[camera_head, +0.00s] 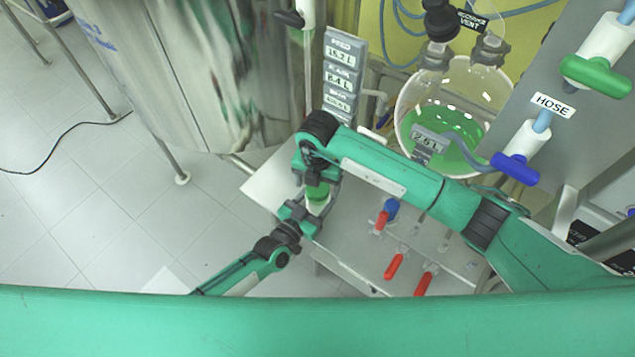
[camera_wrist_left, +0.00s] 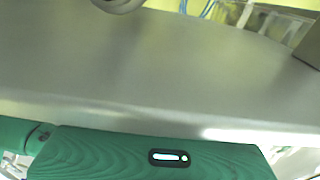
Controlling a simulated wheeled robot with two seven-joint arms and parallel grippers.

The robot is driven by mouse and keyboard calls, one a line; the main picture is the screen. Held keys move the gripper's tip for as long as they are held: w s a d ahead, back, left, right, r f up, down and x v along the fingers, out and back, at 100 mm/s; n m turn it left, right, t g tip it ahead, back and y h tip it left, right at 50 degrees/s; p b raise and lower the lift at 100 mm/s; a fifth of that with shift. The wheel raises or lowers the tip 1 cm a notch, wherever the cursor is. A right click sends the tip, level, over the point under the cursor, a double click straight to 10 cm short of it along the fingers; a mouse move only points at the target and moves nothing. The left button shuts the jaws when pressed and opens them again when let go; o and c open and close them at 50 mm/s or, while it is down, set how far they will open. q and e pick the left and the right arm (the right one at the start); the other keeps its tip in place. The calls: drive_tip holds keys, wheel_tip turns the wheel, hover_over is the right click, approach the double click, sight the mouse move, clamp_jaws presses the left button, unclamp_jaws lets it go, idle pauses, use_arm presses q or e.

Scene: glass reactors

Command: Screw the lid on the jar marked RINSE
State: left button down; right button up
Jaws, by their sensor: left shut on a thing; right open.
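A small jar (camera_head: 317,207) with a pale body stands at the left end of the grey bench in the head view. A green part (camera_head: 317,191) shows at its top; I cannot tell whether this is the lid or the contents. Its marking cannot be read. My left gripper (camera_head: 303,215) is shut on the jar's body from the lower left. My right gripper (camera_head: 318,177) is open just above the jar, pointing down at its top; its fingertips are partly hidden by my right wrist. The left wrist view shows neither jar nor fingers clearly.
The grey bench (camera_head: 350,240) carries red-handled valves (camera_head: 395,265) and a blue knob (camera_head: 391,207) right of the jar. A glass vessel of green liquid (camera_head: 455,115) stands behind my right arm. Display boxes (camera_head: 341,62) and a steel tank (camera_head: 165,65) are at the back. Open floor lies left.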

wheel_tip(320, 180, up, 8)
drive_tip(key=shift+f, duration=0.25)
use_arm(q)
drive_tip(key=shift+c, duration=1.9)
unclamp_jaws()
drive_tip(key=shift+a, duration=0.1)
use_arm(e)
wheel_tip(320, 180, down, 3)
drive_tip(key=b, duration=0.2)
drive_tip(key=shift+r+b, duration=0.1)
drive_tip(key=shift+b, duration=0.3)
use_arm(q)
drive_tip(key=v, duration=1.3)
drive_tip(key=shift+s+a, duration=0.2)
drive_tip(key=shift+s, duration=0.1)
